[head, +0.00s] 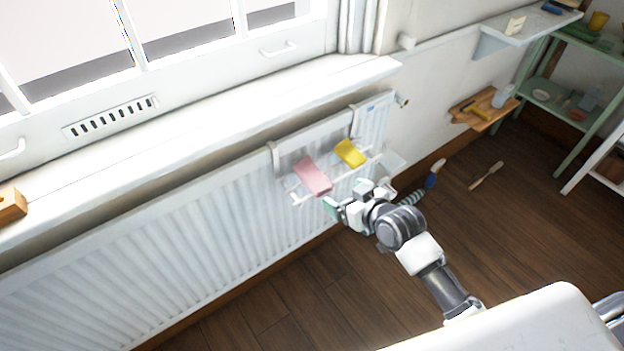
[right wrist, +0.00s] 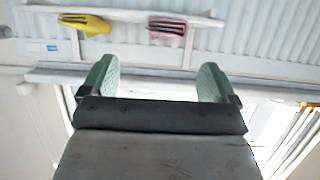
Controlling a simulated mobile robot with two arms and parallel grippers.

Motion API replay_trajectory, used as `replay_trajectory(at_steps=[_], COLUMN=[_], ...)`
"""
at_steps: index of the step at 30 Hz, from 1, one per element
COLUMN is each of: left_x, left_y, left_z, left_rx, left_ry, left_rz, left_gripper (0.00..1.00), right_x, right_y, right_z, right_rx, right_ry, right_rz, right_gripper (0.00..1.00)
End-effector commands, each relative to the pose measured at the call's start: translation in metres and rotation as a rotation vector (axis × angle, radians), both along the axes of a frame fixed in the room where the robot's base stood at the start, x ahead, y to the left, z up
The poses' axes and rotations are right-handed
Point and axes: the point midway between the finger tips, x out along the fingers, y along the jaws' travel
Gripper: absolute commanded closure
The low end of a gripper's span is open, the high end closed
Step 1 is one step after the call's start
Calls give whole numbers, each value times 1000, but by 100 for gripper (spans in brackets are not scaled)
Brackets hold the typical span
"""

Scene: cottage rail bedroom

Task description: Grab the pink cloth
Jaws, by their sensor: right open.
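The pink cloth (head: 312,175) hangs folded over a white rail rack on the radiator in the head view. It also shows at the top of the right wrist view (right wrist: 167,28), beyond the fingertips and roughly between them. My right gripper (head: 346,198) is open and empty, with green fingers. It is just below and to the right of the pink cloth, apart from it. In the right wrist view its fingers (right wrist: 158,76) are spread wide. My left gripper is not in view.
A yellow cloth (head: 350,153) hangs on the same rack (head: 335,180), right of the pink one. The white radiator (head: 150,265) and windowsill (head: 230,115) stand behind. A wooden wall shelf (head: 485,112) and green shelving (head: 560,120) are at right. Brushes lie on the floor.

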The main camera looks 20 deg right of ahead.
Motion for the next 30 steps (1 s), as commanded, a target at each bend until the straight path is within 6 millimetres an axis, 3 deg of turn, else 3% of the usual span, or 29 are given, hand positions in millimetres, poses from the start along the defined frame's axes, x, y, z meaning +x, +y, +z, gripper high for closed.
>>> replay_trajectory(at_steps=[9, 17, 24, 30], left_x=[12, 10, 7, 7], left_y=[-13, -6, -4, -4], left_z=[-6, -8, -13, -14], left_rx=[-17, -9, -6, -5], left_ry=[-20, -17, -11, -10], left_rz=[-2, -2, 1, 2], left_gripper=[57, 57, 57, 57], right_x=[40, 57, 84, 90], right_y=[15, 25, 38, 41], right_z=[-11, -20, -34, -37], right_rx=[3, 3, 1, 1], right_ry=[-13, -13, -13, -12], right_rz=[6, 6, 6, 6], right_gripper=[11, 11, 11, 11])
